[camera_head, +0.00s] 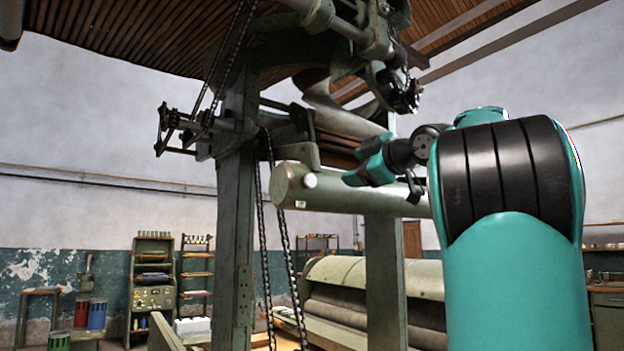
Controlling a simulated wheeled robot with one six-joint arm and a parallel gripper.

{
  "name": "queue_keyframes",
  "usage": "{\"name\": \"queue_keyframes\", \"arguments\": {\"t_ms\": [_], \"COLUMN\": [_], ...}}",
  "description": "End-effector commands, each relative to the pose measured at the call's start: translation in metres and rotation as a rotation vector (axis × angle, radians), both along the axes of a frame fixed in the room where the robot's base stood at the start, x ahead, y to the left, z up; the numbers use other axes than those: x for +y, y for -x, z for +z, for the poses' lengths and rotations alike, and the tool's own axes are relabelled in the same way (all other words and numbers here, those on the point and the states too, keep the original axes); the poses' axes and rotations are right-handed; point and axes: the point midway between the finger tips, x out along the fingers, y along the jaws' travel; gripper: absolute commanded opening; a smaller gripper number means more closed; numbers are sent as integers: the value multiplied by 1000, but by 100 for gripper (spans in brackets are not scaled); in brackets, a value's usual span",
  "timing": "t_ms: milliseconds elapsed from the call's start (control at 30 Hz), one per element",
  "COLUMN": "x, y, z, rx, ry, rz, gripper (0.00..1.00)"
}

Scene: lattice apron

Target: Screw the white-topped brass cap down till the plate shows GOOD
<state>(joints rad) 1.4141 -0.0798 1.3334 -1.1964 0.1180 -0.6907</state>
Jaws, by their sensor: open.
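The white top of the cap (310,180) shows as a small pale disc on the green horizontal cylinder, near the cylinder's left end. Its brass part is too small to make out. A tiny white plate (300,204) sits on the cylinder just below the cap; any lettering on it is unreadable from here. My gripper (413,187) is small and dark, beyond my teal and black wrist, in front of the cylinder and well to the right of the cap. It is open and apart from the cap, with nothing seen between its fingers. My wrist partly hides it.
The green cylinder (350,193) runs between green machine posts (236,230). Chains (265,240) hang left of the cap. A large roller machine (350,290) stands below. Shelves (153,280) and drums (97,313) are at the far left. Space between wrist and cap looks clear.

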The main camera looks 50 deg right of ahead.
Motion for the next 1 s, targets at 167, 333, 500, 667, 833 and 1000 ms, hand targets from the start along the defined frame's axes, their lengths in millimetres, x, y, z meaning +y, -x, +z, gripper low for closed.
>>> {"name": "queue_keyframes", "arguments": {"t_ms": [167,333,500,667,833,1000], "x": [-4,-12,-22,-30,-36,-39], "y": [-22,-59,-98,-130,-154,-165], "z": [2,3,4,4,3,0], "rx": [0,3,2,3,2,1], "ry": [-2,-5,-6,-5,-3,-2], "rz": [6,7,6,4,2,-1], "gripper": [65,65,65,65,65,65]}}
